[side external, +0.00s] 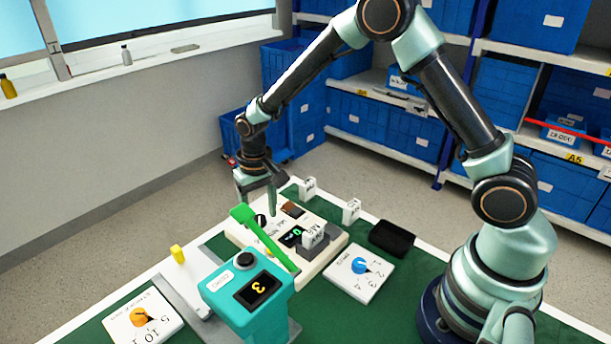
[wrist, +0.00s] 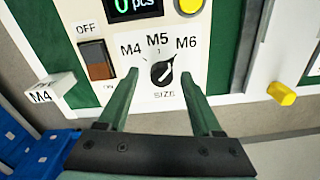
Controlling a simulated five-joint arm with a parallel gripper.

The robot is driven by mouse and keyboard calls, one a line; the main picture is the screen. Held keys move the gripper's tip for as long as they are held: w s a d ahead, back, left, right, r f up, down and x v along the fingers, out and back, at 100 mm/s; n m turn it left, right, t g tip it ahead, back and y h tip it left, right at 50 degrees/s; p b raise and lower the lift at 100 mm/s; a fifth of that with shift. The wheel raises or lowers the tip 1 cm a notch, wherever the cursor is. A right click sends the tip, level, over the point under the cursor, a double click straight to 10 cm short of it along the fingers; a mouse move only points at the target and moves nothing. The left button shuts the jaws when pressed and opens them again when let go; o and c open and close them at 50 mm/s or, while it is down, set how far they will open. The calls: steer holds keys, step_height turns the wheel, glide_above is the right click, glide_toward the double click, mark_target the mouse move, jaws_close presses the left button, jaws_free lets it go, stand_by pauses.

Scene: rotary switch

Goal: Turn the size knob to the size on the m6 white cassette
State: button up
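The black size knob (wrist: 162,73) sits on the white panel (wrist: 215,20) below the labels M4, M5 and M6. Its white mark points up and right, towards the M6 side. My gripper (wrist: 160,75) is open, with one green finger on each side of the knob and gaps showing; it is empty. In the side view my gripper (side external: 258,200) hangs over the far part of the panel. A white cassette (side external: 313,237) that seems to read M6 stands on the machine. A white M4 cassette (wrist: 52,90) shows at the left of the wrist view.
An OFF/ON rocker switch (wrist: 98,60) and a pcs display (wrist: 137,8) are near the knob. A yellow block (wrist: 281,93) lies to the right. Another white cassette (side external: 351,210) stands behind.

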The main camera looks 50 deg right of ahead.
mark_target(261, 217)
step_height(261, 217, up, 12)
stand_by(0.6)
steer(key=shift+s+r, duration=0.1)
steer(key=shift+s, duration=0.05)
steer(key=s+d+r+n+t, duration=0.1)
steer(key=s+d+r+t, duration=0.1)
steer(key=s, duration=0.6)
steer(key=s+d+r+n+t, duration=0.1)
steer(key=s+d+r+t, duration=0.2)
steer(key=s+d+r, duration=0.2)
step_height(261, 217, up, 2)
steer(key=s, duration=0.3)
